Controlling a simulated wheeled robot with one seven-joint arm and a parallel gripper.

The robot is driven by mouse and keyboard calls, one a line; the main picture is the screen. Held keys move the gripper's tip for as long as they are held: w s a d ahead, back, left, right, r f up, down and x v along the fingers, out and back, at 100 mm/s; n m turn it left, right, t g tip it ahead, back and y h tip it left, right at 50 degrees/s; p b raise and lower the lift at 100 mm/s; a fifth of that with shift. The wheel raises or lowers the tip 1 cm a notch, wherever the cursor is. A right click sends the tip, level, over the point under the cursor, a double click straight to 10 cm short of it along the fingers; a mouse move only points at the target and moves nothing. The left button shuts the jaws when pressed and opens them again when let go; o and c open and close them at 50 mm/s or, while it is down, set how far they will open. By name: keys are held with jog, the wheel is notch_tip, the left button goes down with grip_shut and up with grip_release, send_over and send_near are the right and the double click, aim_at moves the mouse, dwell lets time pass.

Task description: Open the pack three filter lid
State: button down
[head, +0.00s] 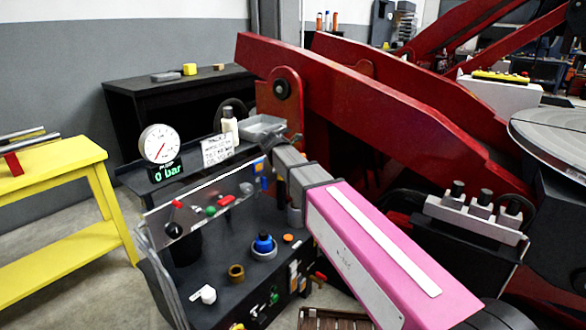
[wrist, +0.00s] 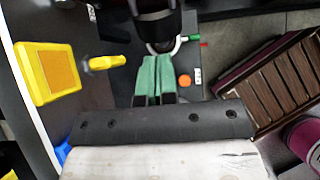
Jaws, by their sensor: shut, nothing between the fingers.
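My gripper (wrist: 157,62) is shut and empty in the wrist view, its two green finger pads side by side. Its tips point at a black rounded part (wrist: 160,28) with a pale curved handle or wire by it; whether they touch it I cannot tell. No readable label marks the pack three filter lid, so I cannot tell which part it is. In the head view the black bench (head: 215,262) carries a blue-topped round fitting (head: 263,243), a brass-coloured ring (head: 236,273) and a white fitting (head: 206,293). The gripper's fingers are not clear in the head view.
A gauge (head: 158,143) above a "0 bar" display stands at the bench's back left. A clear panel (head: 200,205) with coloured knobs stands along the bench. Large red beams (head: 390,115) rise behind my arm. A yellow stand (head: 60,165) is at left. A slatted brown crate (wrist: 285,85) is at right.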

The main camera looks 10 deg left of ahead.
jog(key=x, duration=0.8)
jog(key=shift+w+d+f, duration=0.2)
jog(key=shift+w+d, duration=0.05)
jog(key=shift+w, duration=0.3)
jog(key=shift+w+d+f, duration=0.15)
jog(key=shift+w+d, duration=0.1)
jog(key=shift+w, duration=0.25)
jog(key=shift+w+d+f, duration=0.2)
jog(key=shift+w+d, duration=0.2)
jog(key=shift+w, duration=0.2)
jog(key=shift+w+d, duration=0.5)
jog(key=shift+w, duration=0.25)
jog(key=shift+s, duration=0.1)
